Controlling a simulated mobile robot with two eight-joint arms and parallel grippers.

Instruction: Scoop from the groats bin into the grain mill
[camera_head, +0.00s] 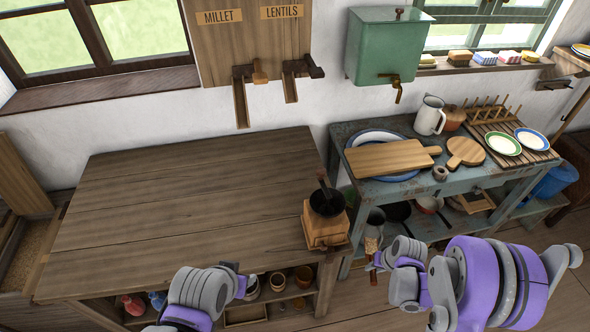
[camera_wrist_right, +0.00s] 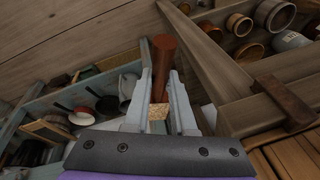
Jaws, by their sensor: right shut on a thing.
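The grain mill (camera_head: 325,232), a wooden box with a dark hopper on top, stands at the right front corner of the wooden table. The groats bin (camera_head: 28,247) is at the far left, with tan grain visible inside. My right gripper (camera_head: 374,264) is beyond the table's right edge, right of and lower in the picture than the mill. In the wrist view it is shut on a scoop with a reddish-brown handle (camera_wrist_right: 165,55); a grainy tan patch shows between the fingers. My left gripper (camera_head: 243,286) is at the table's front edge, its jaws unclear.
The wooden table (camera_head: 190,190) is otherwise bare. A blue-grey bench (camera_head: 450,185) at the right holds a cutting board (camera_head: 388,157), jug (camera_head: 430,116) and plate rack. Millet and lentils chutes and a green water tank (camera_head: 385,48) hang on the wall.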

